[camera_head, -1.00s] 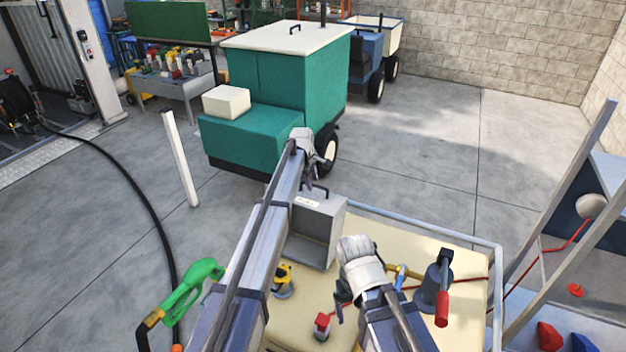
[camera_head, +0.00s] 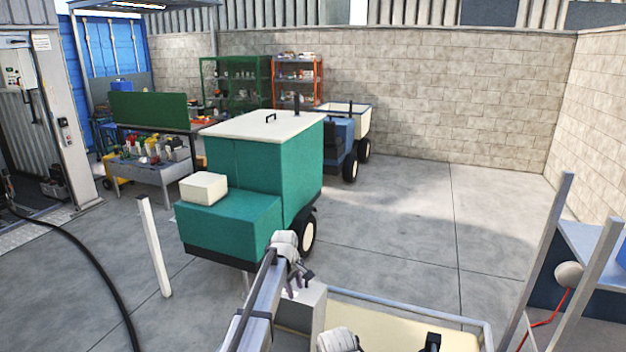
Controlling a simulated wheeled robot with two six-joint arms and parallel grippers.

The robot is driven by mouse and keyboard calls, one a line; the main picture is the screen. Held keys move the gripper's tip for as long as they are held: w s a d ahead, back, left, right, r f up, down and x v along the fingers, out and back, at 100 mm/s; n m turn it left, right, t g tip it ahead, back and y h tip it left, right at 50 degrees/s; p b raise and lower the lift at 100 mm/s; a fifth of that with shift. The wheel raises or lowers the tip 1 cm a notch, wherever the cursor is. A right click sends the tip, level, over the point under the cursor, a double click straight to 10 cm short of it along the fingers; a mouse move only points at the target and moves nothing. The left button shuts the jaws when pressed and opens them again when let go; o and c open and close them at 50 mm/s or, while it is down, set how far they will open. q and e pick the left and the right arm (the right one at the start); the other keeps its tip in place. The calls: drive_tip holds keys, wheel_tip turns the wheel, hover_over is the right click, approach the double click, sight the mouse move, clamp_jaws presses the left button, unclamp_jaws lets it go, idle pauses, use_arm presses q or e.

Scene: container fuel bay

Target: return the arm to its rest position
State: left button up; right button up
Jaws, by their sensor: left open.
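My left gripper (camera_head: 297,287) is at the end of the arm reaching up from the bottom of the head view. It is open, with nothing seen between its fingers. It is in front of a grey metal box (camera_head: 311,310), partly covering it, with the teal machine (camera_head: 262,165) beyond. Only the top of my right wrist (camera_head: 338,340) shows at the bottom edge; its fingers are out of frame.
The cream tabletop (camera_head: 400,325) with a metal rail lies at the bottom. A white post (camera_head: 154,246) stands at left near a black hose (camera_head: 95,262). A metal frame (camera_head: 545,265) rises at right. The concrete floor right of the machine is clear.

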use_arm(q)
drive_tip(key=s+f+m+g+b, duration=0.1)
drive_tip(key=s+f+m+b, duration=0.2)
drive_tip(key=s, duration=1)
drive_tip(key=s+f+m+g+y+b, duration=0.1)
drive_tip(key=s+f+m+b, duration=0.3)
drive_tip(key=s, duration=0.9)
drive_tip(key=s+d+f+m+y+b, duration=0.1)
drive_tip(key=s+f+m+b, duration=0.3)
drive_tip(key=s, duration=0.9)
drive_tip(key=f+m, duration=0.2)
drive_tip(key=m, duration=0.1)
drive_tip(key=shift+m+g, duration=0.3)
drive_tip(key=shift+g, duration=0.1)
